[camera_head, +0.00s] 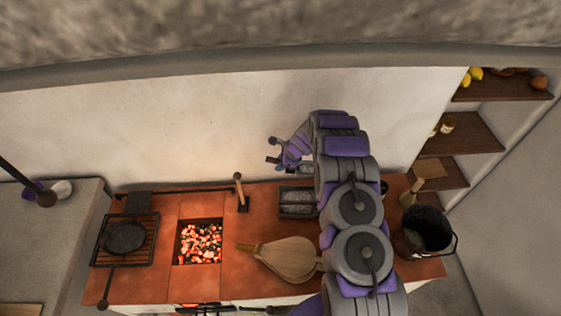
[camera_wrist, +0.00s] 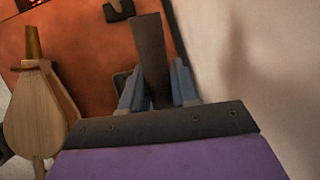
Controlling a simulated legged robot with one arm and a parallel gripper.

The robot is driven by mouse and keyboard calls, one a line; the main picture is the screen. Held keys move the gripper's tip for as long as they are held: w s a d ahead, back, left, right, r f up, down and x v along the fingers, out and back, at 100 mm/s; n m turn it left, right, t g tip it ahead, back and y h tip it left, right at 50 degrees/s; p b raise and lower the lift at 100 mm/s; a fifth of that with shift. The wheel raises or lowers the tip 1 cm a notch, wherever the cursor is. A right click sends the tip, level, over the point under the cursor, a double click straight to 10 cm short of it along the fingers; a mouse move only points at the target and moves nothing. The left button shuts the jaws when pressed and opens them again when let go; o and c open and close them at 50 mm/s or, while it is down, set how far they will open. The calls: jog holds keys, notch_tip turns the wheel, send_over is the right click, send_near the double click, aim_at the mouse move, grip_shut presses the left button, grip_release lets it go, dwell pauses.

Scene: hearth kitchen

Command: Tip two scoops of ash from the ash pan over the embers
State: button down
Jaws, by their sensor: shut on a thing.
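The embers (camera_head: 200,243) glow orange and grey in a square opening in the red tiled hearth top. The ash pan (camera_head: 298,211), a dark tray with grey ash in it, stands to their right near the back wall. My gripper (camera_head: 273,153) is raised in front of the wall, above and left of the ash pan in the picture. In the wrist view my gripper (camera_wrist: 156,92) is shut on a dark brown flat bar (camera_wrist: 150,55). It may be the scoop's handle; its far end and any load are not clear.
Bellows (camera_head: 287,257) lie right of the embers, also in the wrist view (camera_wrist: 40,115). A wooden-handled tool (camera_head: 240,190) stands behind. A grill with a pan (camera_head: 124,237) is at left. A black bucket (camera_head: 427,232) and shelves (camera_head: 470,135) are at right.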

jog(key=shift+r+h+p, duration=0.4)
jog(key=shift+r+p, duration=0.85)
jog(key=shift+p, duration=0.85)
jog(key=shift+f+n+b, duration=0.1)
jog(key=shift+n+b, duration=0.2)
jog(key=shift+b, duration=0.1)
